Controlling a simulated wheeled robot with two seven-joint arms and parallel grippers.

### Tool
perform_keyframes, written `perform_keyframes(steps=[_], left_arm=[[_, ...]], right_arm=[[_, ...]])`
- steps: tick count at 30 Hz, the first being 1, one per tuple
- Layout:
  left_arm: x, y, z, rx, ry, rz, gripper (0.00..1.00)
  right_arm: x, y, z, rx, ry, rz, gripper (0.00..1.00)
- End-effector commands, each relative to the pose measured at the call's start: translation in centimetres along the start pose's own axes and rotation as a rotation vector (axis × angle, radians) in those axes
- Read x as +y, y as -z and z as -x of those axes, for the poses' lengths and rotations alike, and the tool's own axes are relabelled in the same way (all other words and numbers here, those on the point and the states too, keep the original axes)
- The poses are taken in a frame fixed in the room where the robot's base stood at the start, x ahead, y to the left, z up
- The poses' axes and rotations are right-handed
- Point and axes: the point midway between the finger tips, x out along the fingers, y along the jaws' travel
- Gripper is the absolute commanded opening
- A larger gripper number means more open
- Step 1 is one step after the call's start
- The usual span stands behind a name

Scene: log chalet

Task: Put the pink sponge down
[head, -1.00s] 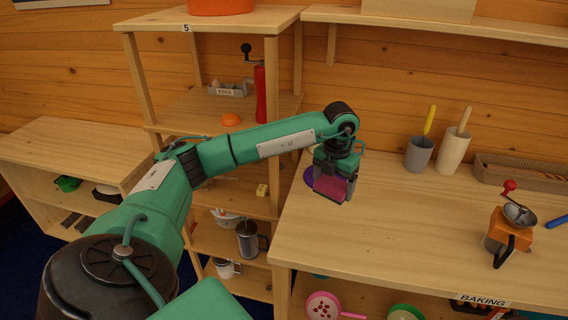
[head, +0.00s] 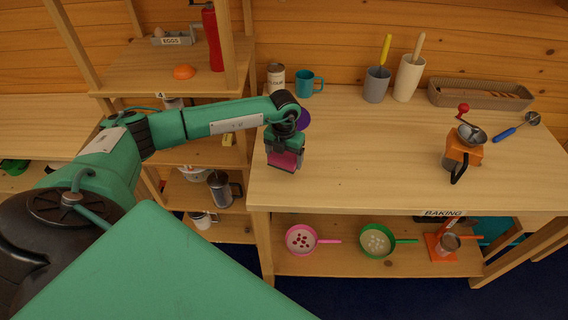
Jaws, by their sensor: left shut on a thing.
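The pink sponge (head: 284,160) is in the jaws of my left gripper (head: 285,158), which points down. The gripper is shut on it, over the left end of the wooden worktop (head: 350,175). I cannot tell whether the sponge touches the worktop. Part of the sponge is hidden by the gripper. My right gripper is not in view.
A purple round thing (head: 304,119) is partly hidden behind my left wrist. A can (head: 276,77) and a teal mug (head: 309,84) stand behind it. A grey cup (head: 376,86), a white cup (head: 408,78) and an orange grinder (head: 461,155) are farther right. The worktop's middle is clear.

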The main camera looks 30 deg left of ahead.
Motion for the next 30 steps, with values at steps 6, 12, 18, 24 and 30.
perform_keyframes(steps=[6,12,18,24,30], left_arm=[[-0.1,0.0,-1.5,0.002,0.001,0.0,0.6],[-0.1,0.0,-4.4,0.003,0.001,0.001,0.6],[0.0,0.0,-5.2,-0.001,0.001,0.0,0.6],[0.0,0.0,-5.6,0.0,0.0,0.0,0.6],[0.0,0.0,-5.5,0.0,0.0,0.0,1.0]], right_arm=[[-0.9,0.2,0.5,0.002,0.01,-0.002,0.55],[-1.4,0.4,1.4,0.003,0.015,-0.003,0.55],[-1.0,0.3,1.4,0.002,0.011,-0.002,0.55],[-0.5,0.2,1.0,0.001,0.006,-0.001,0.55],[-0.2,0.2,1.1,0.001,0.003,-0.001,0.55]])
